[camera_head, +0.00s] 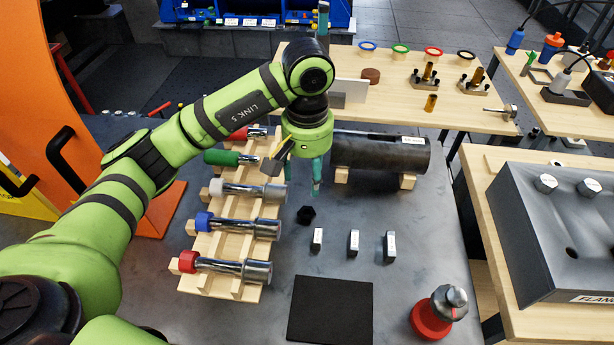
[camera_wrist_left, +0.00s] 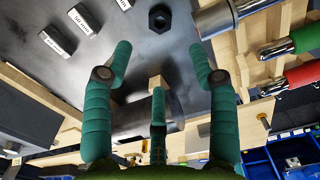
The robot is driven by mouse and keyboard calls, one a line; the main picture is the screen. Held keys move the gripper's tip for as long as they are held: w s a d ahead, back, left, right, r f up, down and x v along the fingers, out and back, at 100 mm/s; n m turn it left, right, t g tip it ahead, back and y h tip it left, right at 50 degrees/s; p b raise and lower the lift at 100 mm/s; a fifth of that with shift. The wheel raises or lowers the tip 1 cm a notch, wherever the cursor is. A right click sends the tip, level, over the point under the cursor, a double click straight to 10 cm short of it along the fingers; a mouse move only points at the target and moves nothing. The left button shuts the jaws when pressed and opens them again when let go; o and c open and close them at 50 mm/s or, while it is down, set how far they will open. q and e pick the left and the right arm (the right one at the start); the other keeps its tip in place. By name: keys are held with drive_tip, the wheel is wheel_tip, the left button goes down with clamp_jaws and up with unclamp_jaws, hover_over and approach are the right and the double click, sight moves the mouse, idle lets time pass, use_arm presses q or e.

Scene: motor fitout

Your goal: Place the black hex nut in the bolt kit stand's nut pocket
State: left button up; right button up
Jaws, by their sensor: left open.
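The black hex nut (camera_head: 306,214) lies flat on the grey table, right of the wooden rack. It also shows at the top of the left wrist view (camera_wrist_left: 160,18). My left gripper (camera_head: 304,178) has teal fingers and points down beyond the nut, beside the dark cylinder. In the left wrist view its fingers (camera_wrist_left: 160,58) are spread and empty, with the nut past their tips. No stand with a clear nut pocket can be made out for certain. A dark block labelled FLANGE (camera_head: 535,235) at the right carries hex bolt heads and holes. My right gripper is not in view.
The wooden rack (camera_head: 232,243) holds several metal tools with coloured ends. The dark cylinder (camera_head: 380,152) rests on wooden supports. Small labelled blocks (camera_head: 354,243), a black mat (camera_head: 330,309) and a red-based knob (camera_head: 438,312) occupy the front. Wooden tables (camera_head: 370,105) stand behind and right.

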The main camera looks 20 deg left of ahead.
sight(307, 212)
use_arm(q)
drive_tip(key=f+n+p, duration=0.1)
drive_tip(key=n+p, duration=0.1)
drive_tip(key=n, duration=0.1)
drive_tip(key=f+n+p, duration=0.1)
drive_tip(key=n+p, duration=0.1)
drive_tip(key=n, duration=0.2)
drive_tip(key=f+n+p, duration=0.1)
drive_tip(key=n+p, duration=0.1)
drive_tip(key=n, duration=0.1)
drive_tip(key=shift+d+f+n, duration=0.2)
drive_tip(key=shift+d+n, duration=0.05)
drive_tip(key=shift+n, duration=0.15)
drive_tip(key=shift+f+n+p, duration=0.55)
drive_tip(key=shift+n+p, duration=0.15)
drive_tip(key=shift+n, duration=0.4)
drive_tip(key=shift+f+n+p, duration=0.4)
drive_tip(key=shift+f, duration=0.25)
drive_tip(key=f+p, duration=0.2)
drive_tip(key=f, duration=0.1)
drive_tip(key=f+p, duration=0.1)
drive_tip(key=f, duration=0.1)
drive_tip(key=shift+a+f, duration=0.2)
drive_tip(key=shift+a, duration=0.05)
drive_tip(key=shift+f, duration=0.45)
clamp_jaws()
